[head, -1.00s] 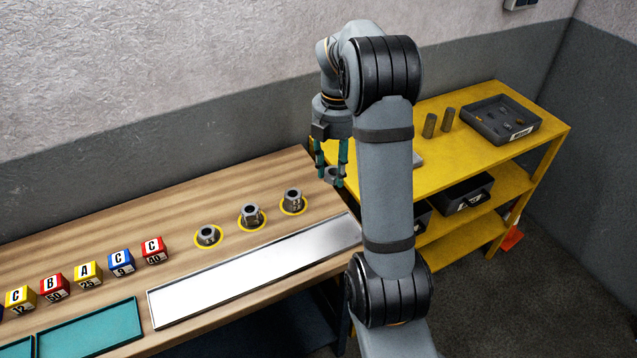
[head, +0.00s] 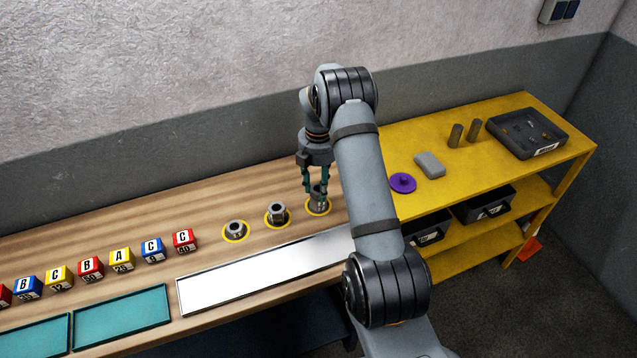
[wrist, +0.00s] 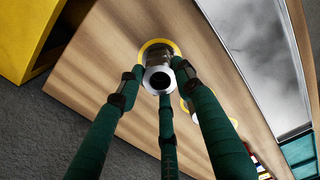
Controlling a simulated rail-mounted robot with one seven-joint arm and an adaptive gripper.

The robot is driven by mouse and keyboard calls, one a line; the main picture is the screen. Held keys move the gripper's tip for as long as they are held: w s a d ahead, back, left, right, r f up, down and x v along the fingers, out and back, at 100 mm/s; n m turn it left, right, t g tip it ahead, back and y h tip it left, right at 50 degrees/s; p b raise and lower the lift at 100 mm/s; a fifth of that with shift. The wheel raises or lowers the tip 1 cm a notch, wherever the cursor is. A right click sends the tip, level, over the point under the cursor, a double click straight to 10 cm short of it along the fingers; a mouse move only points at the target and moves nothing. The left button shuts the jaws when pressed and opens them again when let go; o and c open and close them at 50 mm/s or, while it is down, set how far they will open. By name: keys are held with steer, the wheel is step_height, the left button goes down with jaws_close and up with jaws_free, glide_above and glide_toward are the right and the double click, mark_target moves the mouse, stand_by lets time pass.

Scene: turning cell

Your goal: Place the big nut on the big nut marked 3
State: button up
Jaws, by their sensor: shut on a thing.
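My gripper (head: 316,187) is shut on a grey big nut (wrist: 159,79), which shows between the green fingertips in the wrist view. It is held upright at the rightmost of three yellow-ringed spots, directly over the big nut (head: 318,204) standing there. From these views I cannot tell whether the two nuts touch. Two other big nuts stand free in yellow rings to the left, a middle one (head: 278,211) and a left one (head: 236,229). Their marks are too small to read surely, and the rightmost nut's mark is mostly hidden.
A long shiny metal tray (head: 265,270) lies in front of the nuts. Lettered cubes (head: 122,260) line up at left behind teal trays (head: 122,317). A yellow shelf (head: 430,125) at right bears a purple disc (head: 403,182), a grey block (head: 430,164) and a dark bin (head: 528,132).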

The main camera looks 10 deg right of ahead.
mark_target(318, 189)
steer(key=shift+f, duration=0.15)
steer(key=o, duration=1.2)
steer(key=shift+o, duration=0.5)
steer(key=shift+r, duration=0.6)
step_height(318, 189, up, 11)
steer(key=b, duration=0.1)
